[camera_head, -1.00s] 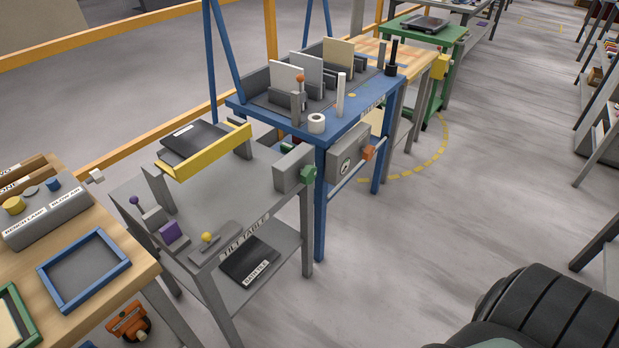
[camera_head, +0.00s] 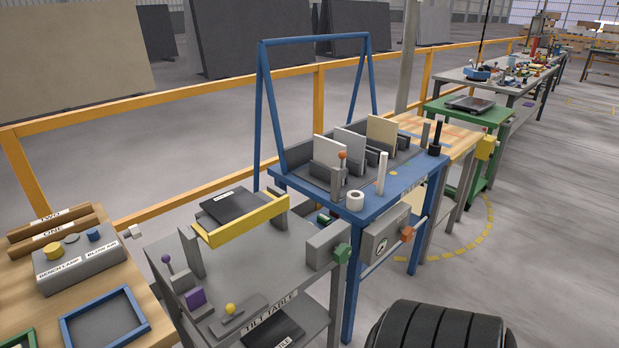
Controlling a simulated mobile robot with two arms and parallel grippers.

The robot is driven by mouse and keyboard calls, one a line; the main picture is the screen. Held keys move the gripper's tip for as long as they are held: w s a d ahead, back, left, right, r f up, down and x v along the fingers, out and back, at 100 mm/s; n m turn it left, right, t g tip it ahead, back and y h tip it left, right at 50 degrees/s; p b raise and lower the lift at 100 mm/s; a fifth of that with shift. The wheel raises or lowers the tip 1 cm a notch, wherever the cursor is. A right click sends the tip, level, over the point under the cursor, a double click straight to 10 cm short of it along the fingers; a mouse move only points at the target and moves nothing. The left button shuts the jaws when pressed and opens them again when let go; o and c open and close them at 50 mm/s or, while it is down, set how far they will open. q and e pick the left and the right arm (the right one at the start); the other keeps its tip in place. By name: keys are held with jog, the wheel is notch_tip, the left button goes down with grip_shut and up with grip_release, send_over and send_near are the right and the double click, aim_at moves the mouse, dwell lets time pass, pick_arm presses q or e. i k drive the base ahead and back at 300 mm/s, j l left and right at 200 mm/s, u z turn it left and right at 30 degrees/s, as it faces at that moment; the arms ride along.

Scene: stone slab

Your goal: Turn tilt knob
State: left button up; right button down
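The grey table labelled "TILT TABLE" (camera_head: 300,255) stands in the lower middle. A green knob (camera_head: 343,254) sticks out from a grey box (camera_head: 322,244) at its right edge; I take it for the tilt knob, though no label on it is readable. A tilted plate with a yellow front lip (camera_head: 250,222) carries a dark slab (camera_head: 233,203). On the left side are a purple-knobbed lever (camera_head: 166,260), a purple block (camera_head: 194,298) and a yellow knob (camera_head: 230,309). Neither gripper is in view.
A blue-framed table (camera_head: 352,208) with upright tiles stands right behind the tilt table. A wooden bench (camera_head: 145,295) with a control box (camera_head: 80,262) is at left. A black ribbed part, probably mine, is at the bottom. Open floor (camera_head: 555,270) lies to the right.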

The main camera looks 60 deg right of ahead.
aim_at(342, 253)
jog(key=k+l+u, duration=0.1)
jog(key=l+u, duration=0.15)
jog(key=l, duration=0.2)
jog(key=k+l+u, duration=0.25)
jog(key=l, duration=0.15)
jog(key=k+l+u, duration=0.1)
jog(key=l+u, duration=0.15)
jog(key=l, duration=0.2)
jog(key=k+l+u, duration=0.3)
jog(key=i+l, duration=0.05)
jog(key=i, duration=0.05)
